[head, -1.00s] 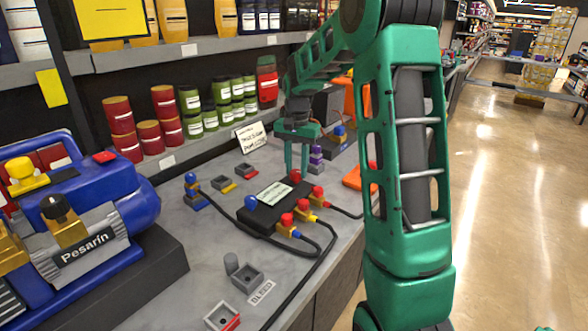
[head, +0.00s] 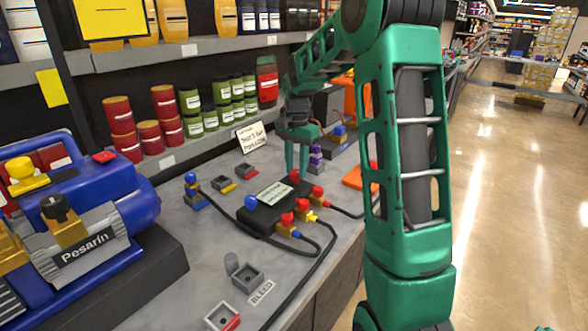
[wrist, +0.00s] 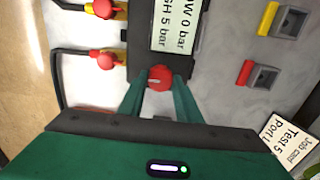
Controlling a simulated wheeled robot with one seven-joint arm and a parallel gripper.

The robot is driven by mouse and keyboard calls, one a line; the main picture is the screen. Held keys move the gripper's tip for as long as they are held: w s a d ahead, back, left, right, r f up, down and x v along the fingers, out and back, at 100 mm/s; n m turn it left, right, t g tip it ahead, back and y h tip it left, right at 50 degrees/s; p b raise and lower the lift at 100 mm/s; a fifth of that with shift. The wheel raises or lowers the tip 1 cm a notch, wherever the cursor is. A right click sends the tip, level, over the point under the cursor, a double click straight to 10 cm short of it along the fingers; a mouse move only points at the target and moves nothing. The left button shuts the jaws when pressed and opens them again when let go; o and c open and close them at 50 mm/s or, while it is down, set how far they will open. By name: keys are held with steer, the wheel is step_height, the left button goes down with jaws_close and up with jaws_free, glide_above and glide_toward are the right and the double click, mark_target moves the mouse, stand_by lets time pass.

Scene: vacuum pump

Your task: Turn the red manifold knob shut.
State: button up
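The red manifold knob (wrist: 159,78) sits at the end of the black manifold block (head: 260,222), with a short pale mark on its face. It also shows in the head view (head: 295,175), at the block's far end. My gripper (wrist: 160,80) reaches down over it, one green finger on each side. The fingertips appear to touch the knob's sides, so it looks shut on the knob. The label on the block (wrist: 172,28) is partly cut off in the wrist view. A blue knob (head: 251,201) stands at the block's near end.
Red-topped valves (head: 288,219) with black hoses line the block's right side. A purple stacked piece (head: 316,158) stands close behind my gripper. A job card (head: 251,137) stands behind left. The blue pump (head: 85,215) is at left. Shelves with cans (head: 165,115) run behind the bench.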

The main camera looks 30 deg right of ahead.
mark_target(297, 172)
steer(key=o, duration=0.4)
steer(key=shift+c, duration=0.2)
steer(key=shift+r, duration=0.15)
step_height(297, 172, up, 10)
steer(key=shift+r, duration=0.25)
steer(key=s+a+f+n, duration=0.1)
steer(key=s+f+n, duration=0.1)
steer(key=s, duration=1)
steer(key=s+a+f+n, duration=0.2)
steer(key=s+f+n, duration=0.1)
steer(key=s, duration=0.9)
steer(key=s+a+f+n, duration=0.2)
steer(key=s+f, duration=0.1)
steer(key=s, duration=0.9)
steer(key=shift+s+a+f+n, duration=0.2)
steer(key=shift+s+f+n, duration=0.1)
steer(key=shift+n, duration=0.1)
